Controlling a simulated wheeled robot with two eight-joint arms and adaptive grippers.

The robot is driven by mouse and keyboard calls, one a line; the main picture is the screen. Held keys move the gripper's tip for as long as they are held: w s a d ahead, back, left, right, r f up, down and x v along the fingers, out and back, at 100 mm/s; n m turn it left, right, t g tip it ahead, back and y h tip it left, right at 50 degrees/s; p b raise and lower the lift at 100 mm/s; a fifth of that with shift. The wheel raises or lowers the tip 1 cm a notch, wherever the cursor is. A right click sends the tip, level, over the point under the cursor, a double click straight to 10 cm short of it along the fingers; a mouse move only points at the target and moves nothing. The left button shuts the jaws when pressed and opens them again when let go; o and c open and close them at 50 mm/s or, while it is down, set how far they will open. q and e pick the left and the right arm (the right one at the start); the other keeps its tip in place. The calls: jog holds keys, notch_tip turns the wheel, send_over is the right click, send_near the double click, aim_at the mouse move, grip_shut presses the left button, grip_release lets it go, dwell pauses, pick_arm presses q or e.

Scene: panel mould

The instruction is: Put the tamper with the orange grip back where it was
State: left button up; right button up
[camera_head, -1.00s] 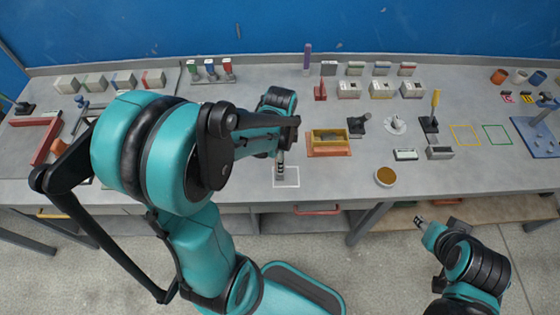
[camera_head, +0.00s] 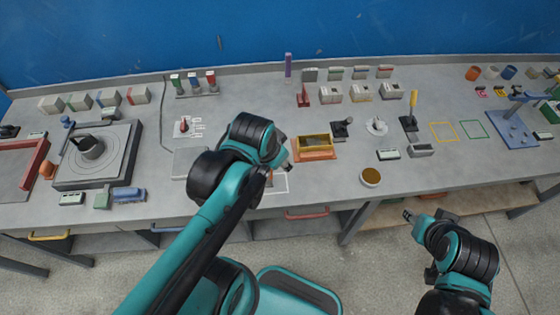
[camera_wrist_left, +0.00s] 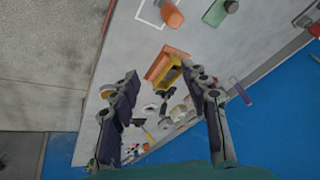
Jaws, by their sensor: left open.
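In the left wrist view an orange rounded piece (camera_wrist_left: 172,15) shows at the edge of a white square outline (camera_wrist_left: 150,12); it looks like the tamper's orange grip, but its lower part cannot be made out.
An orange tray with a yellow mould (camera_head: 314,147) stands just right of my left gripper. A purple post (camera_head: 288,66) stands at the back.

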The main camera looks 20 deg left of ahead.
pick_arm(q)
jog(key=d+n+t, duration=0.1)
jog(key=s+n+t, duration=0.1)
jog(key=n, duration=0.1)
jog(key=shift+s+d+r, duration=0.15)
jog(key=shift+d+r, duration=0.2)
